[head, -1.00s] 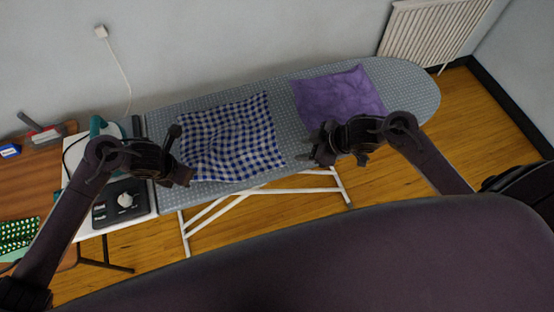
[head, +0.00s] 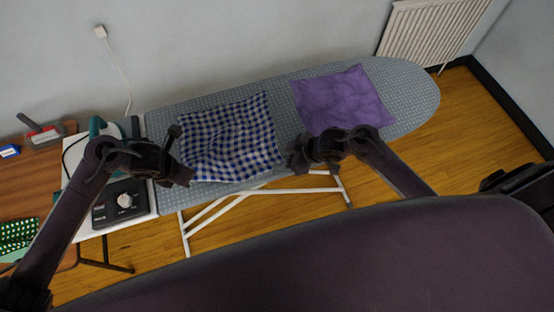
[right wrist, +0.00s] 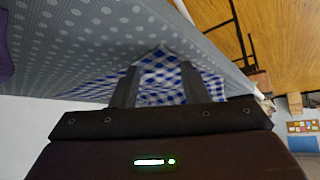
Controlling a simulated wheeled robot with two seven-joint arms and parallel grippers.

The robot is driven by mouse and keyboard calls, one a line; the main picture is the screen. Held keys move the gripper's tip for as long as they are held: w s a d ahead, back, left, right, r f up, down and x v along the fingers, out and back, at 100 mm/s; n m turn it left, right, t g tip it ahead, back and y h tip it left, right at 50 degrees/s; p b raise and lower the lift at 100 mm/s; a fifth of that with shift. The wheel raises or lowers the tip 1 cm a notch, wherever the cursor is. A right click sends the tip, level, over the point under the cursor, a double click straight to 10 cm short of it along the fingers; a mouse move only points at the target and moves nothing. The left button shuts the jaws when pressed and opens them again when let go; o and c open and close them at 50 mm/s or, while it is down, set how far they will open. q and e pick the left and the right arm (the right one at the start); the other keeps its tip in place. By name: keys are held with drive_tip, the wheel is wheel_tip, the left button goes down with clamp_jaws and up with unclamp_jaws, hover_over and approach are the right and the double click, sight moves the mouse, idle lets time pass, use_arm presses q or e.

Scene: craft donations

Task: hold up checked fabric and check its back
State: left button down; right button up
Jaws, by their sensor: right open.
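The blue-and-white checked fabric (head: 232,138) lies spread and slightly rumpled on the ironing board (head: 405,95). My right gripper (head: 293,157) is open at the fabric's near right corner. In the right wrist view, a corner of the checked fabric (right wrist: 160,62) shows between and beyond the parted fingers of the right gripper (right wrist: 158,70). My left gripper (head: 181,156) is at the fabric's left edge, its fingers apart. I cannot tell whether it touches the cloth. The fabric's back is hidden.
A purple cloth (head: 340,98) lies on the board to the right of the checked fabric. An iron (head: 98,128) stands at the board's left end. A wooden table (head: 38,185) is at far left. A radiator (head: 432,30) hangs behind.

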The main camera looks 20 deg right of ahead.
drive_tip(key=shift+a+f, duration=0.15)
drive_tip(key=shift+f, duration=0.05)
idle(0.3)
drive_tip(key=shift+c, duration=0.4)
clamp_jaws()
drive_tip(key=shift+r, duration=2.5)
drive_tip(key=shift+w, duration=0.1)
